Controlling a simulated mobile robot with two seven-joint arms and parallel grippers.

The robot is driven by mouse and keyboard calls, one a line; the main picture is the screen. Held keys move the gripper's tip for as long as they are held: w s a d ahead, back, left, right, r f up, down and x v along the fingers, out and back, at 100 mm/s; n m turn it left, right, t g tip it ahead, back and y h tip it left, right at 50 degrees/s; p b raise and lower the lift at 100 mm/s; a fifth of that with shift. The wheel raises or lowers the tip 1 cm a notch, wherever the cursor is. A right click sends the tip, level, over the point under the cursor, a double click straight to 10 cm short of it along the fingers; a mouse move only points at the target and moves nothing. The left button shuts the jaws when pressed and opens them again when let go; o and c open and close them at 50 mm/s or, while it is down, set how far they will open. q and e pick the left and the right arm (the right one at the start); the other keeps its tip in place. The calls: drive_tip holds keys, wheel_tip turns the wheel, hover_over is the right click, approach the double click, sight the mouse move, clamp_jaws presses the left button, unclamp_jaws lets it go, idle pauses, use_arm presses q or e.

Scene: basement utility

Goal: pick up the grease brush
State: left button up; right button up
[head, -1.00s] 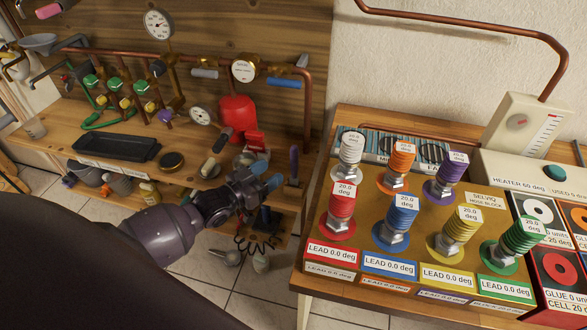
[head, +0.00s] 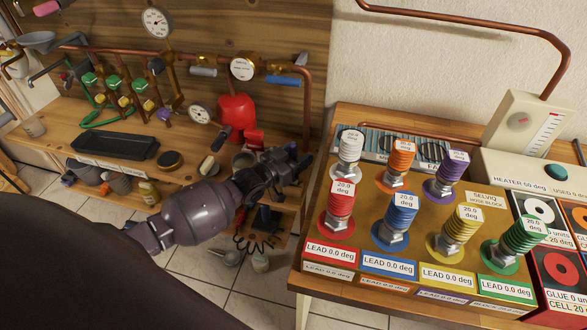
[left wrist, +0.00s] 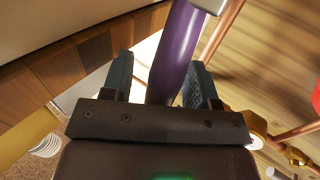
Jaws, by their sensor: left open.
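A purple handle (left wrist: 178,50), which looks to be the grease brush, shows in the left wrist view between my left gripper's fingers. A grey metal-looking part (left wrist: 211,5) is at its upper end. My left gripper (left wrist: 163,85) is open, with one finger on each side of the handle and a gap on both sides. In the head view my left gripper (head: 292,162) is at the right end of the wooden bench and hides most of the handle. My right gripper is not in view.
The wooden bench (head: 65,125) carries a black tray (head: 115,146) and a red vessel (head: 236,112). Copper pipes (head: 307,110) rise behind my gripper. The table with coloured hose posts (head: 340,205) stands close on the right.

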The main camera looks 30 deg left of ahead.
use_arm(q)
drive_tip(key=shift+w, duration=0.1)
clamp_jaws()
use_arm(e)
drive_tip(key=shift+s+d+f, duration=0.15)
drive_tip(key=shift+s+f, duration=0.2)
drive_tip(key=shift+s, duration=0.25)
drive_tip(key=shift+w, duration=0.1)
